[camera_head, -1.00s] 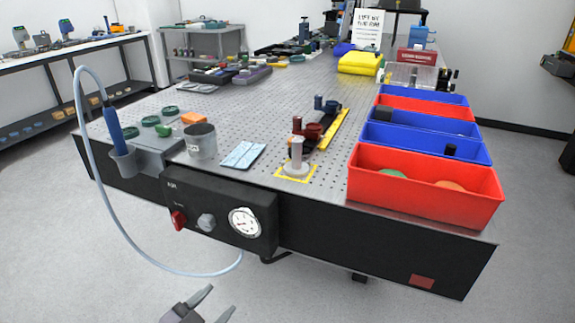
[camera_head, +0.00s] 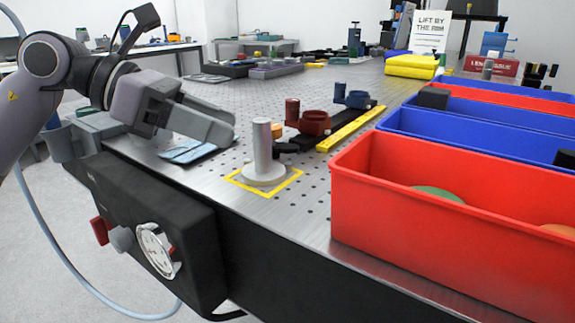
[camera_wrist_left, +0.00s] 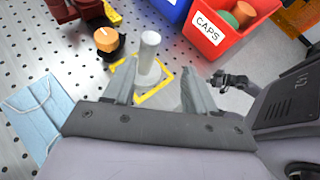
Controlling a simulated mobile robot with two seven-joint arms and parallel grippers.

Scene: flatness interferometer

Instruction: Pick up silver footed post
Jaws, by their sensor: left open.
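The silver footed post (camera_head: 263,153) stands upright on its round foot inside a yellow outlined square (camera_head: 291,185) on the perforated table, near the front edge. My left gripper (camera_head: 233,130) is to the left of the post in the head view. In the left wrist view the post (camera_wrist_left: 149,52) stands beyond the open fingers of my left gripper (camera_wrist_left: 157,92), nearer the left finger. The gripper is empty and apart from the post.
A red bin (camera_head: 420,234) marked CAPS in the wrist view stands right of the post, with blue bins (camera_head: 455,140) behind. Dark red (camera_head: 313,123) and blue holders and a yellow strip (camera_head: 350,129) lie behind the post.

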